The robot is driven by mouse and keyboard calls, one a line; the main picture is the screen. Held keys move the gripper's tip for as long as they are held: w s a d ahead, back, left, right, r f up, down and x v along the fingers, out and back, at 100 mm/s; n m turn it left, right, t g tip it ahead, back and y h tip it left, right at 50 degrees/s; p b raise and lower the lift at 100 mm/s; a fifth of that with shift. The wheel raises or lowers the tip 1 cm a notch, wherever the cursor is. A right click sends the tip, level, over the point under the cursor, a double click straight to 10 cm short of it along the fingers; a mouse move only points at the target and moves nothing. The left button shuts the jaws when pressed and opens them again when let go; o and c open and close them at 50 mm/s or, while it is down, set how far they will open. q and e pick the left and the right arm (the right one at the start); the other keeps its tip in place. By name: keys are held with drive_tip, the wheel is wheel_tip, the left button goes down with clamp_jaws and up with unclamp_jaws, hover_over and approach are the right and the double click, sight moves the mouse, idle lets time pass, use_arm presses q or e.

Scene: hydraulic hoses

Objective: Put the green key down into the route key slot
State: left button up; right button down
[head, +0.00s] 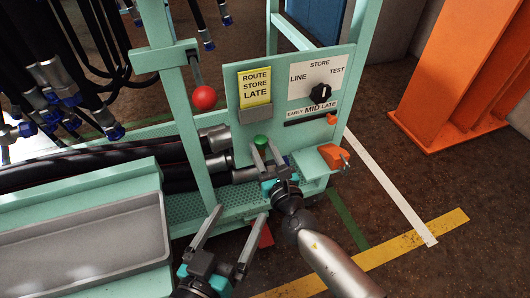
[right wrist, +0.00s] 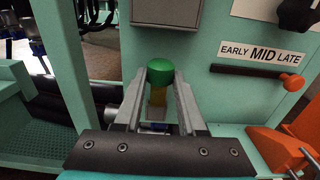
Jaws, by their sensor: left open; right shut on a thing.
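The green key shows in the head view as a green round head (head: 261,141) in front of the teal panel. In the right wrist view its green head (right wrist: 160,72) stands upright above a yellowish shaft. My right gripper (head: 264,151) is shut on the key, with one finger on each side of the shaft. In the right wrist view its fingers (right wrist: 160,88) point toward the panel. I cannot make out the route key slot; the fingers and the key hide what lies below and behind. My left gripper (head: 238,214) is open and empty, lower down.
The teal panel (head: 238,122) bears a yellow card (head: 255,88) reading ROUTE STORE LATE, a black knob (head: 321,92) and an orange-ended slider (head: 332,118). An orange part (head: 334,156) sits right of my right gripper. A red ball (head: 204,97) hangs left.

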sight(261, 153)
drive_tip(key=shift+w+a, duration=0.25)
drive_tip(key=shift+w, duration=0.4)
drive_tip(key=shift+f, duration=0.7)
use_arm(q)
drive_tip(key=shift+s+r+t, duration=0.15)
drive_tip(key=shift+t, duration=0.25)
use_arm(e)
drive_tip(key=shift+f, duration=0.7)
use_arm(q)
drive_tip(key=shift+r, duration=0.1)
use_arm(e)
drive_tip(key=shift+f, duration=0.15)
drive_tip(key=shift+c, duration=2)
unclamp_jaws()
drive_tip(key=shift+s, duration=0.15)
